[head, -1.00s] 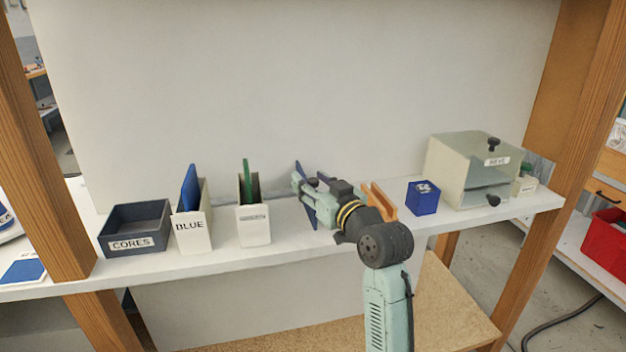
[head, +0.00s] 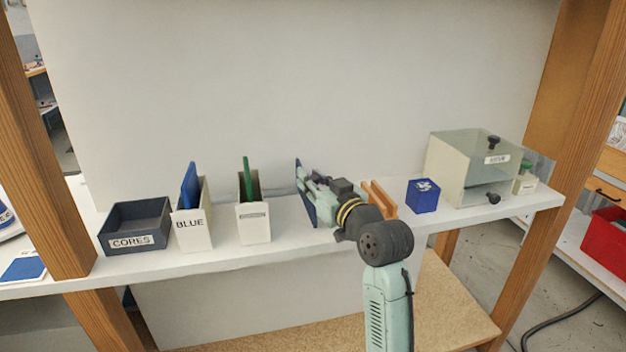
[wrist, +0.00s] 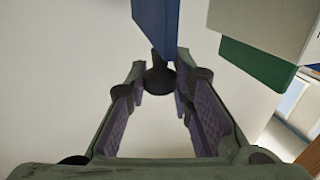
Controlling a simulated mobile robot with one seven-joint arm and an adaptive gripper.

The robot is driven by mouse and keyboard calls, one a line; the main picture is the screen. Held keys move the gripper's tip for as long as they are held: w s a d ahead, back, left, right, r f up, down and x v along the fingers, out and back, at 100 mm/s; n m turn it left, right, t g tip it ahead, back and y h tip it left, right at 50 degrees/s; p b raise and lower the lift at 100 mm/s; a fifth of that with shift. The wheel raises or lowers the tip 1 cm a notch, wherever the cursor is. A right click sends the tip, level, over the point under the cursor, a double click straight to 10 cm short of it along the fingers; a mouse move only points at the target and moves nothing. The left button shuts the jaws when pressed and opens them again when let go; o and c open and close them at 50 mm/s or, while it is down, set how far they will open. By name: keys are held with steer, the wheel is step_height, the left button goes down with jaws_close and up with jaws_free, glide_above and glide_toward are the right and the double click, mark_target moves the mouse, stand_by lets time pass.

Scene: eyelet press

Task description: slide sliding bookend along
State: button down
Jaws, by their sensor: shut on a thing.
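The sliding bookend is a blue upright plate (head: 299,179) on the white shelf, with its lower part partly behind my gripper. My gripper (head: 309,184) is at the plate's right side. In the wrist view the plate (wrist: 155,22) shows at the top, with a dark round knob (wrist: 159,80) on a short stem. My gripper's purple-padded fingers (wrist: 162,88) are shut on this knob, one on each side. In the head view the knob is hidden by the fingers.
Left of the bookend stand a white holder with a green panel (head: 247,181), the BLUE holder (head: 194,235) and the CORES tray (head: 131,242). Right are an orange slotted piece (head: 379,199), a blue box (head: 422,198) and a clear-fronted cabinet (head: 470,165). Bare shelf lies between bookend and white holder.

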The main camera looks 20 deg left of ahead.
steer(key=s+a, duration=0.4)
steer(key=a, duration=0.1)
steer(key=shift+a, duration=0.4)
steer(key=c, duration=1.4)
jaws_free()
steer(key=shift+w, duration=0.1)
